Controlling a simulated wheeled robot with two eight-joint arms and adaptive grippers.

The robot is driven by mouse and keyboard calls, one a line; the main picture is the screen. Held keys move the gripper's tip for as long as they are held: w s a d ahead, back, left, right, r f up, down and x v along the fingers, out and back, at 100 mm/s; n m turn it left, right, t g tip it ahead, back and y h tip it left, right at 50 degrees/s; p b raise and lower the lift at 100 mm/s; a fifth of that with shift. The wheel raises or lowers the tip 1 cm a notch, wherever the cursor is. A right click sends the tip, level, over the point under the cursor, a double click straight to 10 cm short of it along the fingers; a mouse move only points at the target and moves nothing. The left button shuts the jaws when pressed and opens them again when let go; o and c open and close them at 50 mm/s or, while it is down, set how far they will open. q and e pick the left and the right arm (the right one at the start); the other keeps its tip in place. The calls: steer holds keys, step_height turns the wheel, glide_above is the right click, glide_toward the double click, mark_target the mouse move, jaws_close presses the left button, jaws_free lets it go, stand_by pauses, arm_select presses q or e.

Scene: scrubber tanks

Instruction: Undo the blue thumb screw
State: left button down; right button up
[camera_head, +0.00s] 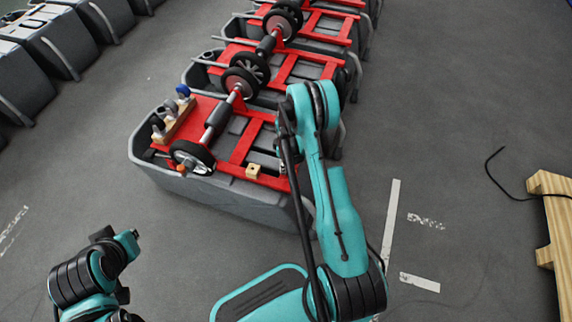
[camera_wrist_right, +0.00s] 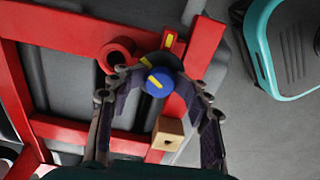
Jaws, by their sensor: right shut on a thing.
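The blue thumb screw (camera_wrist_right: 155,84) shows in the right wrist view, with a yellow line across its head. It is at the red frame (camera_wrist_right: 75,128), and a second yellow mark (camera_wrist_right: 170,41) is on the frame just above it. The two yellow lines point in different directions. My right gripper (camera_wrist_right: 157,80) has one finger on each side of the screw head and is shut on it. In the head view my right arm hides this screw and gripper.
A wooden block with a hole (camera_wrist_right: 168,133) sits close to my right fingers. On the grey tank (camera_head: 230,186), a wooden rack (camera_head: 177,120) holds several knobs, one blue. A wheeled axle (camera_head: 215,122) lies across the frame. More tanks stand behind. Floor in front is clear.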

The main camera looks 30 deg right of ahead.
steer(key=shift+f, duration=0.1)
steer(key=n, duration=0.5)
steer(key=shift+s+n, duration=0.1)
steer(key=shift+n, duration=0.9)
steer(key=n, duration=0.6)
steer(key=shift+n, duration=0.4)
